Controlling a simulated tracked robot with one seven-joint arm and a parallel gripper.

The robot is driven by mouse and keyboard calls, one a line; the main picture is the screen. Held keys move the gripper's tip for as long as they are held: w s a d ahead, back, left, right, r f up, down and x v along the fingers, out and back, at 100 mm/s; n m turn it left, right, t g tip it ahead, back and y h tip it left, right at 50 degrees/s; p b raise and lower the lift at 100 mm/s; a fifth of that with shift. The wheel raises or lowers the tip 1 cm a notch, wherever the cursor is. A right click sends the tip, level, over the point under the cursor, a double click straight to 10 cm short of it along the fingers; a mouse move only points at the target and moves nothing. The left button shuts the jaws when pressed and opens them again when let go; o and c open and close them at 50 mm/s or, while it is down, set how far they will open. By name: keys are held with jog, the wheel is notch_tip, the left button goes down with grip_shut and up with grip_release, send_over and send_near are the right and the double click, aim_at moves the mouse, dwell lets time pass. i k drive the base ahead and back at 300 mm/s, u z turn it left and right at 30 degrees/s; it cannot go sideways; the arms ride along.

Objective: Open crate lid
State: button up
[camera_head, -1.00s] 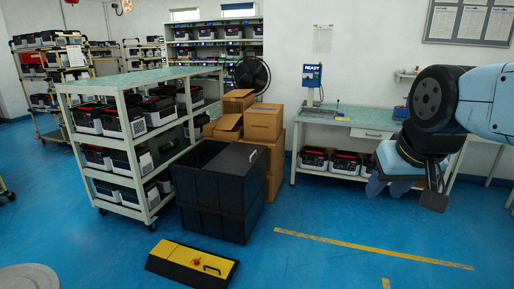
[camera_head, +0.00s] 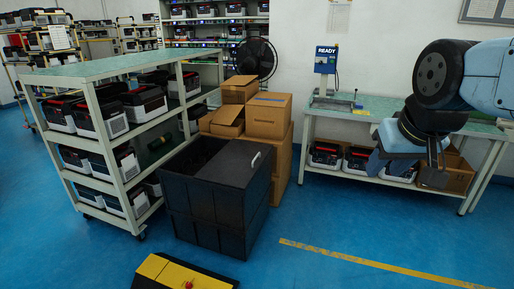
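The black crate (camera_head: 207,221) stands on the floor in the middle of the head view. A flat dark lid panel (camera_head: 232,162) covers the right part of its top, with a small pale handle (camera_head: 255,159) near its right edge. The left part of the top shows a dark opening. My gripper (camera_head: 432,174) hangs at the right, in front of the workbench, well apart from the crate. It is seen partly edge-on, so its finger gap cannot be made out. Nothing is seen held in it.
A shelf rack (camera_head: 125,188) with several battery-like units stands close left of the crate. Cardboard boxes (camera_head: 267,117) are stacked behind it. A yellow and black floor unit (camera_head: 166,272) lies in front. A workbench (camera_head: 373,130) is at the back right. Blue floor is clear to the crate's right.

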aim_at(237, 164)
jog(key=u, duration=0.05)
jog(key=i, duration=1.5)
jog(key=z, duration=0.55)
